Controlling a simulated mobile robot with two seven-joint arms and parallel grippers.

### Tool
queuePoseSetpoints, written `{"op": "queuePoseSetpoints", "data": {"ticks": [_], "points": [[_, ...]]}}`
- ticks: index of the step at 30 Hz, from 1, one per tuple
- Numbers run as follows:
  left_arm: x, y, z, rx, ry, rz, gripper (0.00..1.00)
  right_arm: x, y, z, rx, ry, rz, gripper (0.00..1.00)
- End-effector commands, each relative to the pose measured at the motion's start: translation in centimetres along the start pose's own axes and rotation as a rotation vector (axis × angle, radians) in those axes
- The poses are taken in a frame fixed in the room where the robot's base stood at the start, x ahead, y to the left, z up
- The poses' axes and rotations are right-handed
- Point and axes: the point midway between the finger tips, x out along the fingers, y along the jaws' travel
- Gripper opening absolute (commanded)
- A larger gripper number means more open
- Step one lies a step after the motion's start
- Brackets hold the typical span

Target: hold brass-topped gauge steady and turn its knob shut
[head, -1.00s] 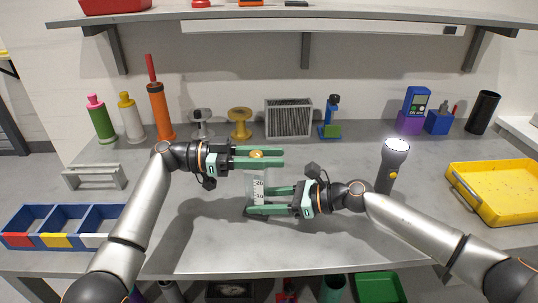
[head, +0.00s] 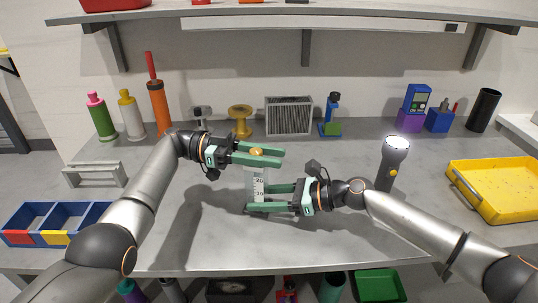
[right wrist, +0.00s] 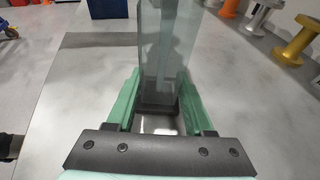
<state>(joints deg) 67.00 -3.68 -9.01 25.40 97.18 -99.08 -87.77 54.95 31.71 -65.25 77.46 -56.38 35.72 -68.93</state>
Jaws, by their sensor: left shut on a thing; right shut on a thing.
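The brass-topped gauge stands upright on the grey bench, with a clear body (head: 260,181) marked 10 and 20 and a round brass knob (head: 257,151) on top. My left gripper (head: 268,155) comes in from the left at the top, shut on the knob with one green finger on each side. My right gripper (head: 259,197) comes in from the right, shut on the lower part of the body. In the right wrist view the clear body (right wrist: 165,50) rises between the green fingers; the knob is out of that view.
A lit flashlight (head: 394,160) stands to the right of the right gripper. A yellow tray (head: 497,187) lies at the right and a blue divided bin (head: 50,220) at the left. Bottles, spools and a grey filter box (head: 289,117) line the back. The front middle bench is clear.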

Motion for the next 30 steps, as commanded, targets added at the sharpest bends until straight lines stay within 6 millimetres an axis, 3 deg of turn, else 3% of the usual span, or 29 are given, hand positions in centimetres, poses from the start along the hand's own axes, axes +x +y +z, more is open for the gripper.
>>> {"op": "queuePoseSetpoints", "data": {"ticks": [7,8,15,24,30], "points": [[0.1,0.1,0.3,-0.007,-0.003,0.001,0.00,0.0,0.1,0.0,0.002,0.000,0.003,0.21],[0.1,0.1,0.3,-0.007,-0.003,0.001,0.35,0.0,0.1,0.0,0.002,0.000,0.003,0.21],[0.1,0.0,0.1,-0.004,-0.001,0.001,0.62,0.0,0.1,0.0,0.002,0.000,0.001,0.21],[0.1,0.0,-0.2,0.000,0.001,0.002,0.62,0.0,0.0,-0.1,0.002,0.001,0.000,0.21],[0.1,0.1,-2.9,0.006,0.001,0.002,0.62,0.0,0.0,-0.1,0.002,0.001,0.000,0.21]]}}
